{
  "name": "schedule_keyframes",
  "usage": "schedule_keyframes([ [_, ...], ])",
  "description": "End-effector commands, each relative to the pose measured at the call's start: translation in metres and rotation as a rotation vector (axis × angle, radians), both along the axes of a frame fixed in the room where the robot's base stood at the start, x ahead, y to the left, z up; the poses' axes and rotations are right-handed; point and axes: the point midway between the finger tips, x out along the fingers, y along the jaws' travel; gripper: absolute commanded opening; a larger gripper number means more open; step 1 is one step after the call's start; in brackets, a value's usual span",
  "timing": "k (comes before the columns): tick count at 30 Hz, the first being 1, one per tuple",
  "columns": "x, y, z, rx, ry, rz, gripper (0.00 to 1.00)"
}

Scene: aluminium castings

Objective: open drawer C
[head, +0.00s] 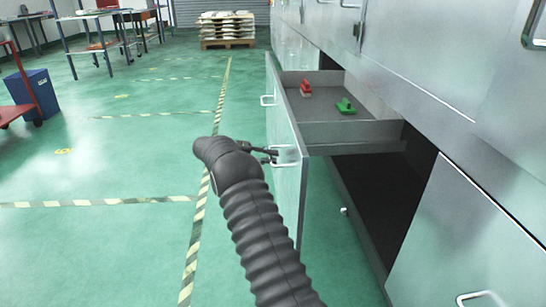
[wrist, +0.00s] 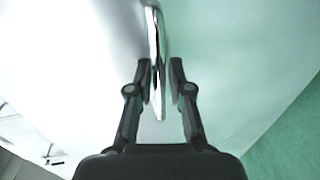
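A drawer with a pale metal front (head: 289,190) stands pulled out of the cabinet on the right in the head view. Its grey tray (head: 350,133) is exposed. No letter is readable on it. A bright bar handle (head: 285,163) is on the front, and it also shows in the wrist view (wrist: 157,105). My gripper (head: 274,155) is at this handle. In the wrist view the fingers (wrist: 161,75) stand apart on either side of the bar, with a visible gap on the right. The bar is close to the left finger; contact cannot be told.
A red object (head: 305,90) and a green object (head: 346,106) lie in the tray. A second handle (head: 268,100) is farther along the front. Closed cabinet fronts (head: 470,240) flank the dark opening. The green floor (head: 120,250) to the left is clear; a blue bin (head: 35,90) stands farther off.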

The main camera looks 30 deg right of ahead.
Motion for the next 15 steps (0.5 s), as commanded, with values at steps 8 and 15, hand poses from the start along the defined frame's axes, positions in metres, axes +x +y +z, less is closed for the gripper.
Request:
schedule_keyframes([
  [8, -0.001, -0.004, 0.000, 0.000, 0.000, -0.005, 0.37],
  [15, 0.004, 0.008, 0.003, -0.001, -0.002, -0.005, 0.37],
])
